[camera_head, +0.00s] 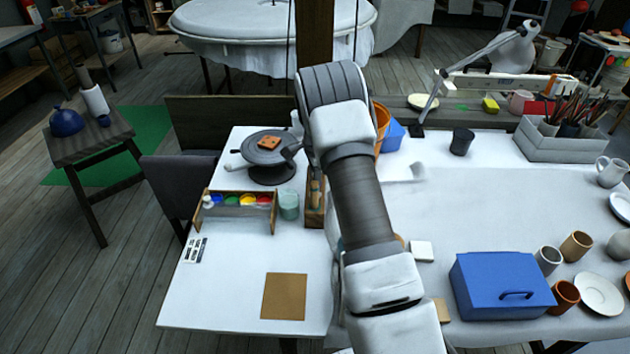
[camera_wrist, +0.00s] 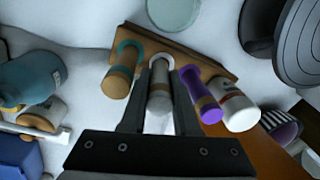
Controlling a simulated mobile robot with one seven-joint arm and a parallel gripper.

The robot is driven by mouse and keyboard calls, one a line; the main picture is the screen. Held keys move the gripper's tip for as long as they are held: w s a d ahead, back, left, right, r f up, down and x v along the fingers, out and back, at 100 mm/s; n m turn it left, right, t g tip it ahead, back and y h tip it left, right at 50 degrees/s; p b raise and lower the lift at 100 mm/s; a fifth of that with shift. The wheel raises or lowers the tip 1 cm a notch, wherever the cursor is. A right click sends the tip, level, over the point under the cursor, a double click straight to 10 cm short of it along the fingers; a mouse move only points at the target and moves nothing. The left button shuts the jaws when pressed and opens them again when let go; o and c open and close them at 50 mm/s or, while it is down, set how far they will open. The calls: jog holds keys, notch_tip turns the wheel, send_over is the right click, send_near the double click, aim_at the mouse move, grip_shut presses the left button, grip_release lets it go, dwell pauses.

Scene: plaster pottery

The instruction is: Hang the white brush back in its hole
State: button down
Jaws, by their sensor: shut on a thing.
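The white brush (camera_wrist: 159,101), pale with a brown band, is between the fingers of my gripper (camera_wrist: 158,74) in the wrist view. My gripper is shut on it. The brush is over the wooden rack (camera_wrist: 214,66), in line with the gap between a teal-ringed brush (camera_wrist: 118,82) and a purple brush (camera_wrist: 198,92). Its hole is hidden by the brush and fingers, so I cannot tell whether the brush is in it. In the head view my arm covers the gripper and most of the rack (camera_head: 314,211).
A white and red cylinder (camera_wrist: 236,108) is close right of the purple brush. A glass jar (camera_head: 289,205) and a paint box (camera_head: 236,224) stand left of the rack. A turntable (camera_head: 269,152) is behind; a blue box (camera_head: 500,287) is at right. The front-left table is mostly clear.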

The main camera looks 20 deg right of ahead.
jog(key=c, duration=0.6)
grip_release()
jog(key=shift+r, duration=0.1)
notch_tip(320, 180, up, 18)
jog(key=s, duration=0.2)
jog(key=s+a+r+n+t, duration=0.1)
jog(key=s+a+r+n, duration=0.3)
jog(key=s+r, duration=0.4)
jog(key=s+a+r+n+t, duration=0.1)
jog(key=s+a+r+n, duration=0.15)
jog(key=s, duration=0.35)
jog(key=s+a+r+n+t, duration=0.1)
jog(key=s+a+r+n, duration=0.1)
jog(key=s+r+n, duration=0.3)
jog(key=s+a+n, duration=0.2)
jog(key=s, duration=0.5)
jog(key=shift+s+a+f+n+t, duration=0.4)
jog(key=shift+s+n, duration=0.5)
jog(key=shift+s, duration=0.65)
jog(key=shift+s+a+f+n+t, duration=0.25)
jog(key=shift+s+f+n, duration=0.5)
jog(key=shift+s, duration=0.8)
jog(key=shift+s+a+f+n+t, duration=0.15)
jog(key=shift+s+a+f+n, duration=0.25)
jog(key=shift+s+n, duration=0.9)
jog(key=shift+s+m, duration=0.25)
jog(key=shift+m, duration=0.05)
